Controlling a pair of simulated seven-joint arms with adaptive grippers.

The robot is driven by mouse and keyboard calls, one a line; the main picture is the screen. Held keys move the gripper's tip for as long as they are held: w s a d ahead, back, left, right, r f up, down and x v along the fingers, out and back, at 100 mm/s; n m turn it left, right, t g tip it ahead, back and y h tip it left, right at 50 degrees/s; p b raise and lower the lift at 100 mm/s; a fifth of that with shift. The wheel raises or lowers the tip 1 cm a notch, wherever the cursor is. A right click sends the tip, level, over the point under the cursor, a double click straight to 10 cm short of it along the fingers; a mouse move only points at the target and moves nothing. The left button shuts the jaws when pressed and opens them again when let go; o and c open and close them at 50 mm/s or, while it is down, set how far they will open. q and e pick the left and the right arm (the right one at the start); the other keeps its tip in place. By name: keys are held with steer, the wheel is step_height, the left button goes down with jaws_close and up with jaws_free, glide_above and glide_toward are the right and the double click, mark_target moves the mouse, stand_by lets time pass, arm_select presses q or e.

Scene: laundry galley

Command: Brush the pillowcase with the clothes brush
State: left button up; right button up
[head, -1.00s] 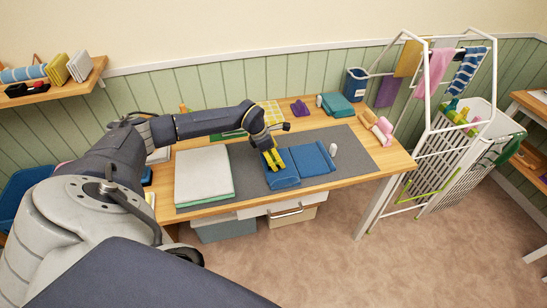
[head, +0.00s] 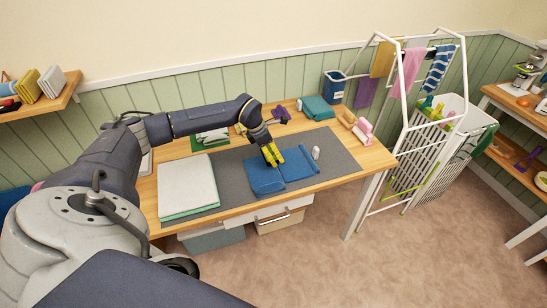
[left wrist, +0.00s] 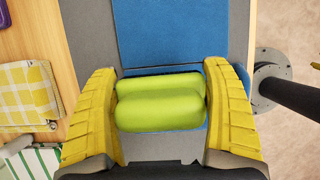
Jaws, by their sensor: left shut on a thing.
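The blue pillowcase (head: 300,163) lies on the grey mat on the table, with a seam between its left and right parts. It also shows in the left wrist view (left wrist: 172,32). My left gripper (head: 273,156), with yellow fingers, is over the far middle part of the pillowcase. In the left wrist view its fingers (left wrist: 160,105) are shut on a rounded lime-green thing, which looks like the clothes brush (left wrist: 160,112). Its underside is hidden, so I cannot tell whether it touches the cloth. My right gripper is not in view.
A white folded cloth (head: 187,185) lies to the left on the table. A small white bottle (head: 315,152) stands just right of the pillowcase. A white drying rack (head: 402,130) stands at the right.

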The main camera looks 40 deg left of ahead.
arm_select(q)
steer(key=shift+r, duration=2.1)
